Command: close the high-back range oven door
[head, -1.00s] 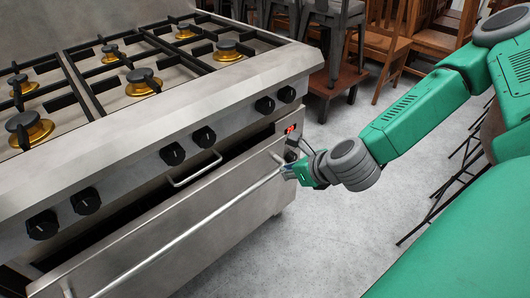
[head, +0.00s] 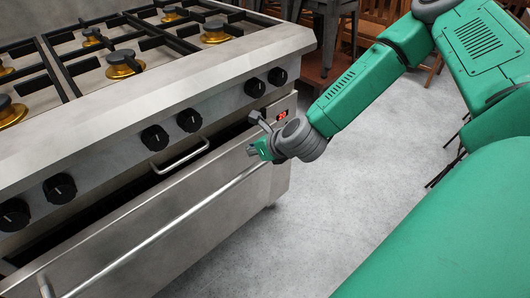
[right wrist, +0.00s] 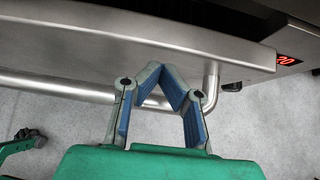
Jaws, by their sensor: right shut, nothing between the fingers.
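The range oven door (head: 195,215) is a steel panel with a long bar handle (head: 165,232). It is a little ajar, with a dark gap (head: 110,205) between its top edge and the knob panel. My right gripper (head: 252,149) is at the handle's right end, by the door's upper right corner. In the right wrist view its fingers (right wrist: 172,70) are shut and empty, with tips meeting at the door's edge (right wrist: 110,30). Whether they touch it is unclear. The handle (right wrist: 60,90) passes behind the fingers.
Black knobs (head: 189,120) line the front panel above the door. A small loop handle (head: 180,157) sits over the gap. A red display (right wrist: 287,60) is right of the door. Wooden chairs (head: 378,30) stand behind. The grey floor (head: 320,200) right of the range is clear.

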